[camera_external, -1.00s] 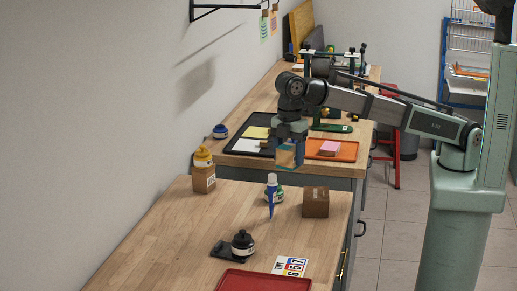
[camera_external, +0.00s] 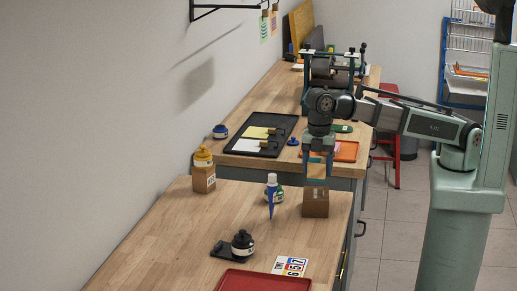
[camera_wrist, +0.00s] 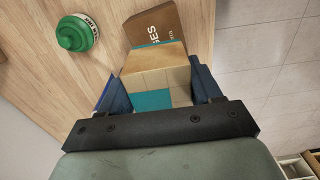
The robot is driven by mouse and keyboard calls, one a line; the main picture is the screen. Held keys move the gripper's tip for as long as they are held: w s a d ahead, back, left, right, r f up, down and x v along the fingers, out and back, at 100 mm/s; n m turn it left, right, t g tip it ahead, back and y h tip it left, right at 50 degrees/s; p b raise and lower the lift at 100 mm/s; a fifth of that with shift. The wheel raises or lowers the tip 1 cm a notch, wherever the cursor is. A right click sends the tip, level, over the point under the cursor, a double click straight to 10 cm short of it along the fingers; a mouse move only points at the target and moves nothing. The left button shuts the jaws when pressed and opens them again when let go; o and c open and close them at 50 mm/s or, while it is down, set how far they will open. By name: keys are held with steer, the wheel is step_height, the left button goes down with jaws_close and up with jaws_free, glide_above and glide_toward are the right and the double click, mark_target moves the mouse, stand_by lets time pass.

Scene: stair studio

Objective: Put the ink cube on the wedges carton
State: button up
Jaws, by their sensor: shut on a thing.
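My gripper (camera_external: 318,174) is shut on the ink cube (camera_wrist: 156,78), a pale wooden block with teal patches. It shows between the two fingers in the wrist view, and its wooden face is partly visible between them in the external view. The wedges carton (camera_external: 315,204), a small brown box, stands upright at the right side of the near worktop. In the external view the fingers appear just above it, overlapping its top edge. In the wrist view the carton (camera_wrist: 156,28) lies just beyond the cube, partly hidden by it; contact cannot be told.
The worktop's right edge is close to the carton.

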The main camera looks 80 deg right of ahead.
mark_target(316, 180)
steer(key=shift+f, duration=2.45)
steer(key=shift+f, duration=0.1)
steer(key=o, duration=1.1)
step_height(316, 180, up, 12)
steer(key=shift+r, duration=0.15)
steer(key=shift+a, duration=0.1)
